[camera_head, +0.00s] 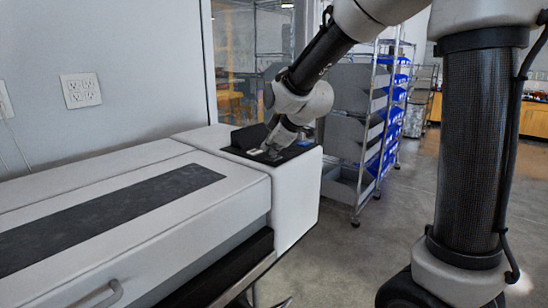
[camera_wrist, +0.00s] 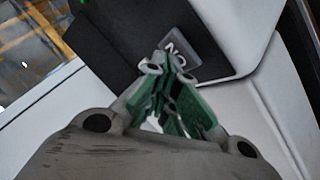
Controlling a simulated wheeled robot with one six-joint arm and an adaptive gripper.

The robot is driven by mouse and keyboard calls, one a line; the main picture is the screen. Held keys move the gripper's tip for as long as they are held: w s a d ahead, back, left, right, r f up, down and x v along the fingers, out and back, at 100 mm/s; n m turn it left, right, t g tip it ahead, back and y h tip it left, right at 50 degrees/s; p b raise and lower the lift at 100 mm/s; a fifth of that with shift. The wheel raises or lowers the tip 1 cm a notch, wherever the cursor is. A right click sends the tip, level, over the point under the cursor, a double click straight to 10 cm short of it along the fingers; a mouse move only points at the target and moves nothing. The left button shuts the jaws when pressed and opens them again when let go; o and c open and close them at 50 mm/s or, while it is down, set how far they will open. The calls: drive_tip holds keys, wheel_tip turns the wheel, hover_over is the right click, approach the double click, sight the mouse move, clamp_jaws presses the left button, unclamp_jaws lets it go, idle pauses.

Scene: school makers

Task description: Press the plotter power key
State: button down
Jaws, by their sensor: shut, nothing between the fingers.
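The plotter (camera_head: 125,229) is a long, pale grey machine with a dark strip along its top. A dark control panel (camera_head: 244,138) lies on its right end block and fills the upper middle of the wrist view (camera_wrist: 112,40). A grey square key with white marks (camera_wrist: 205,50) is set in the panel, partly hidden by my fingertips. My gripper (camera_wrist: 172,60) is shut and empty, its green-padded fingers together, pointing at the panel with the tips over the key's lower left side. Whether they touch it cannot be told. In the head view my gripper (camera_head: 270,153) is low over the panel.
A wall with a power outlet (camera_head: 81,91) stands behind the plotter. A wire rack with grey and blue bins (camera_head: 356,120) stands beyond its right end. The grey floor (camera_head: 345,260) right of the plotter is open.

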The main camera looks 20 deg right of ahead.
sight(271, 158)
idle(0.6)
drive_tip(key=shift+r, duration=0.45)
wheel_tip(271, 158, up, 6)
idle(0.5)
